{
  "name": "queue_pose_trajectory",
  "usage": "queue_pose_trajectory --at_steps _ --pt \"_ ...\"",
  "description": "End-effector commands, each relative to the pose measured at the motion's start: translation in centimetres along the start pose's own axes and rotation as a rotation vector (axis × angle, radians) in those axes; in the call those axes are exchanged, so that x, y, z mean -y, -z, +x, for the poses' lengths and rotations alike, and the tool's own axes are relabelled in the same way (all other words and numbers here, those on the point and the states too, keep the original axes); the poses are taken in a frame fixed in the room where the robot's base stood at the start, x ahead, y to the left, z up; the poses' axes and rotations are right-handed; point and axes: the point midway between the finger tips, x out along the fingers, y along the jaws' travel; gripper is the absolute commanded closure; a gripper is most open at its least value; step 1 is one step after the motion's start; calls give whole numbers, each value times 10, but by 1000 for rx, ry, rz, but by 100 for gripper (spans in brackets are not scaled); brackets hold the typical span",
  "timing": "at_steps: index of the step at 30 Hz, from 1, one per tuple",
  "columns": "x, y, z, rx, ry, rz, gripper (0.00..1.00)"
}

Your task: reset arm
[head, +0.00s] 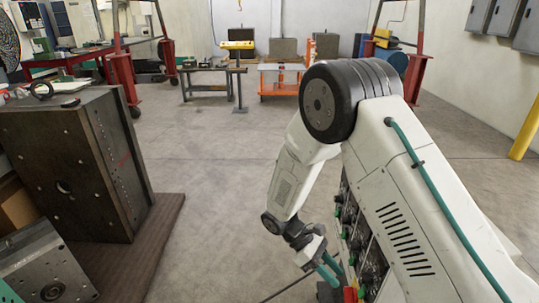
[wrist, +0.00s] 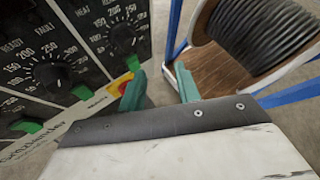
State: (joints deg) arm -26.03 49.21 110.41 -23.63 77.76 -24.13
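My gripper (head: 326,268) hangs low at the end of my white arm, just left of a black control panel (head: 358,232). It also shows in the wrist view (wrist: 161,86), where its two teal fingers stand apart with nothing between them. The fingers are open and empty. The left finger is close to the panel's red and yellow switch (wrist: 119,84) in the picture; I cannot tell whether they touch.
A dark steel mould base (head: 50,160) stands on a brown board (head: 125,265) at the left. A smaller mould block (head: 48,268) is in front. A black coil on a reel (wrist: 255,35) shows in the wrist view. The middle floor is clear.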

Motion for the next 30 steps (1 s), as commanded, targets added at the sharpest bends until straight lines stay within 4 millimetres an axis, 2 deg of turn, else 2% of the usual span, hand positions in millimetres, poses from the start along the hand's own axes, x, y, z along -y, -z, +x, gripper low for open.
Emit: queue_pose_trajectory --at_steps 1,6,15,21,30 --pt "5 -21 -9 -49 15 57 67" --pt "27 -82 -26 -194 78 243 67" --pt "72 -177 -36 -445 194 539 67" --pt "106 -228 -30 -611 265 710 67" --pt "156 -285 -12 -864 338 919 67"
